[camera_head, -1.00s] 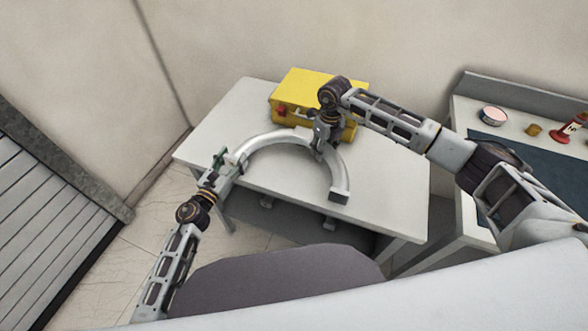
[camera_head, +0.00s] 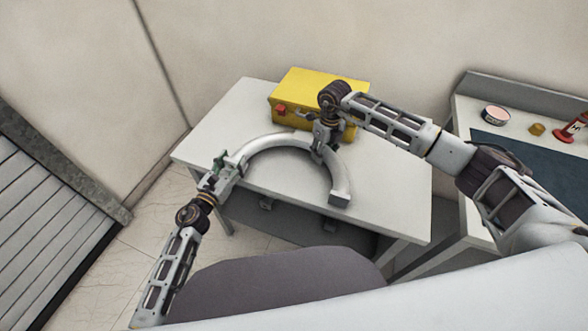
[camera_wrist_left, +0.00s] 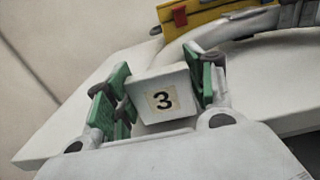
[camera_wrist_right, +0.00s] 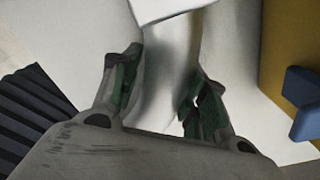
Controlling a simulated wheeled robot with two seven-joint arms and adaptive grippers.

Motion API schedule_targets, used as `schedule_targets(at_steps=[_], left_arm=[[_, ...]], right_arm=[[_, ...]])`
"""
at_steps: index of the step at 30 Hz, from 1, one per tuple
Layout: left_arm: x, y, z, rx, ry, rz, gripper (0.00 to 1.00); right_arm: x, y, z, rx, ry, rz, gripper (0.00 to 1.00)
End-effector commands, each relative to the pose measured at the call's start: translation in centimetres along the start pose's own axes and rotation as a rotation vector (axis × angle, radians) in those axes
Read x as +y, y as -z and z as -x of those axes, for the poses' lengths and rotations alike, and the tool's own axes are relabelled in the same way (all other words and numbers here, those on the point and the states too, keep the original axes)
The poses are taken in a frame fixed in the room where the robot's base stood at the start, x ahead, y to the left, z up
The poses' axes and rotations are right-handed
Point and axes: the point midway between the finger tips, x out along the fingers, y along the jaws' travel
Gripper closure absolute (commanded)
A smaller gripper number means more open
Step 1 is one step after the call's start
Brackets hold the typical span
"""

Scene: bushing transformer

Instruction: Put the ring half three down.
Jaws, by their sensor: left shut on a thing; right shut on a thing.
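The ring half three (camera_head: 275,143) is a pale grey half ring over the white table (camera_head: 385,190). Its end face with a black "3" (camera_wrist_left: 162,101) shows in the left wrist view. My left gripper (camera_head: 222,165) is shut on that end, its green pads on either side. My right gripper (camera_head: 322,142) is shut on the curved part to the right of the middle; its pads flank the ring (camera_wrist_right: 165,80) in the right wrist view. The free end of the ring points to the table's front edge. I cannot tell whether the ring touches the table.
A yellow box (camera_head: 300,90) stands at the table's back, close behind my right gripper. The table's left and right parts are clear.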

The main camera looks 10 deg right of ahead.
Motion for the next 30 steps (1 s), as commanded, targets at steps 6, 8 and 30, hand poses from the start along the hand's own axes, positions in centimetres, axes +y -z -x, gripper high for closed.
schedule_targets(at_steps=[6,8,30], left_arm=[[0.2,0.4,0.0,-0.001,-0.005,-0.003,0.97],[0.2,0.5,0.0,-0.001,-0.005,-0.003,0.97],[0.1,1.4,0.0,0.000,-0.003,-0.001,0.24]], right_arm=[[0.0,0.0,-0.5,0.001,0.000,0.001,1.00],[0.0,0.0,-0.6,0.001,0.000,0.001,1.00],[-0.1,0.0,-1.4,0.001,0.000,0.000,0.35]])
